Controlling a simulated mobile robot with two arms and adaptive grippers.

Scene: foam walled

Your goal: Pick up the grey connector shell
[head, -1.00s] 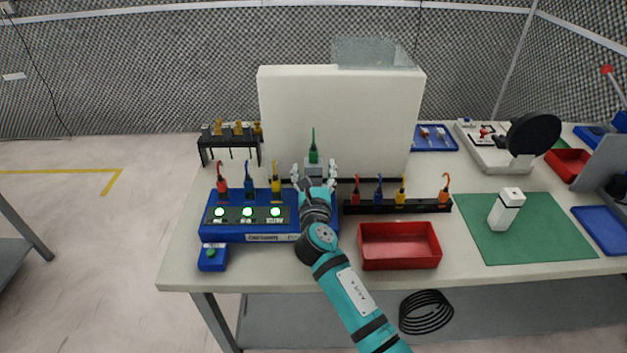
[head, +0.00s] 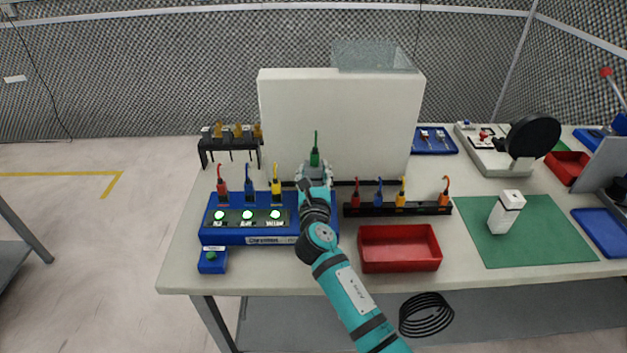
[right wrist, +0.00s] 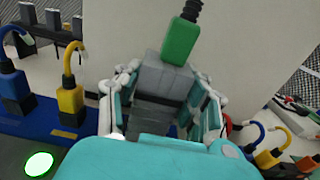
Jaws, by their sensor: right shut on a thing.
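The green connector (head: 315,158) stands upright with its cable up, in front of the white panel. Below it is a grey block, which I take as the grey connector shell; it shows in the right wrist view (right wrist: 162,73) directly under the green body (right wrist: 181,41). My right gripper (head: 315,175) is shut on the grey shell, with one finger on each side in the right wrist view (right wrist: 165,82). The shell's lower end is hidden by the gripper. My left gripper is not in view.
A blue station (head: 225,238) with red, blue and yellow connectors and lit green lamps is left of my arm. A black rack (head: 397,209) of coloured connectors and a red tray (head: 400,263) are to its right. The white panel (head: 340,110) stands close behind.

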